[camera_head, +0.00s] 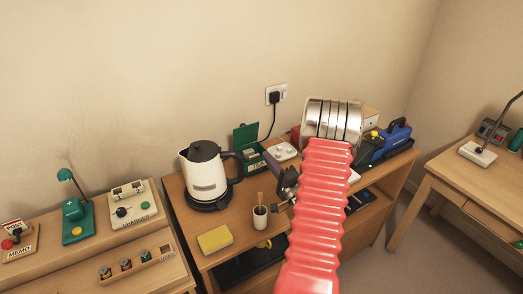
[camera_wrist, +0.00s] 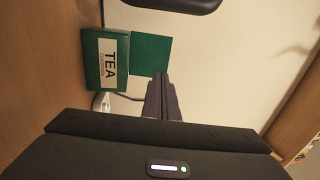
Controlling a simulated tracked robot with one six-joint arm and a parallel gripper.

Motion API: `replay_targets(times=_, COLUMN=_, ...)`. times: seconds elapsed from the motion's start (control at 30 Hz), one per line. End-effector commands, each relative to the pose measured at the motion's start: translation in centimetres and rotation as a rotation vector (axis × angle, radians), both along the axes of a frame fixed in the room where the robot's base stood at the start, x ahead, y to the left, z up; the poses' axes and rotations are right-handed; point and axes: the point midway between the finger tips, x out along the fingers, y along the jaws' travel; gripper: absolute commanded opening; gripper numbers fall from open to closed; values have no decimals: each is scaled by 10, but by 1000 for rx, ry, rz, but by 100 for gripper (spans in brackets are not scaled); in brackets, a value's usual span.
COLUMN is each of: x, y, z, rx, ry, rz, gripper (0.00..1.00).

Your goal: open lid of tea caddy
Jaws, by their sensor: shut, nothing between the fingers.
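The green tea caddy (camera_head: 254,160) stands on the desk to the right of the kettle, its white TEA label facing out. Its lid (camera_head: 245,134) stands up, open, at the back of the box. The wrist view shows the caddy (camera_wrist: 92,72) sideways with the lid (camera_wrist: 151,52) raised from it. My gripper (camera_head: 269,158) is close to the right of the caddy. Its two dark fingers (camera_wrist: 163,95) are together with nothing between them, near the lid's edge. Whether they touch the lid cannot be told.
A white kettle (camera_head: 205,178) with a dark handle stands close left of the caddy. A cup (camera_head: 260,217) and a yellow sponge (camera_head: 215,239) are in front. A wall plug (camera_head: 274,97) has a cord running down behind the caddy. A blue toolbox (camera_head: 396,134) is at right.

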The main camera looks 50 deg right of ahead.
Motion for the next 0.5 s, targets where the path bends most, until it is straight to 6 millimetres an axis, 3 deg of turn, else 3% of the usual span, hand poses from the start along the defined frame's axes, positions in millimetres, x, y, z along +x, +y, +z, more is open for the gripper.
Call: replay_targets(times=0.5, x=68, y=-21, z=13, rx=-2, ry=-2, rz=1, gripper=0)
